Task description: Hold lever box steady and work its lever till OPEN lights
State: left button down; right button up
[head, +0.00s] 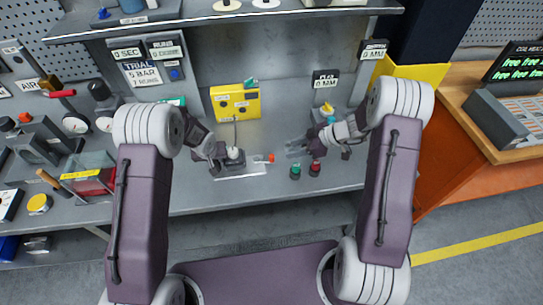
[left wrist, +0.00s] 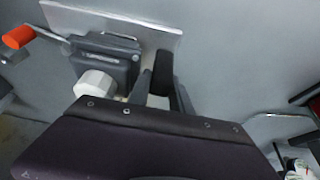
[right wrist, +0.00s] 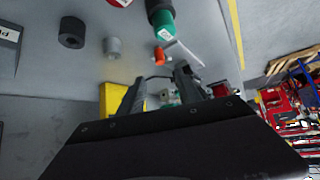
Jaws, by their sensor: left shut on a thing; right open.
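The grey lever box (head: 235,157) stands on a pale plate on the bench, with a white knob on it. Its lever ends in an orange tip (head: 270,158) pointing right. In the left wrist view the box (left wrist: 105,58) and orange tip (left wrist: 18,37) also show. My left gripper (head: 222,158) is at the box's left side, its fingers shut around a dark upright part of it. My right gripper (head: 294,149) is open and empty, to the right of the orange tip and apart from it. The tip shows small in the right wrist view (right wrist: 158,54). No lit OPEN lamp is readable.
A yellow box (head: 235,104) is on the back panel behind, with a cable running down towards the lever box. A green post (head: 295,172) and a red post (head: 315,168) stand near my right gripper. Gauges and a red-handled valve (head: 62,94) are at left.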

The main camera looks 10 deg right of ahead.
aim_at(272, 156)
jog(key=x, duration=1.2)
jog(key=shift+s+a, duration=0.1)
grip_shut()
dwell(1.0)
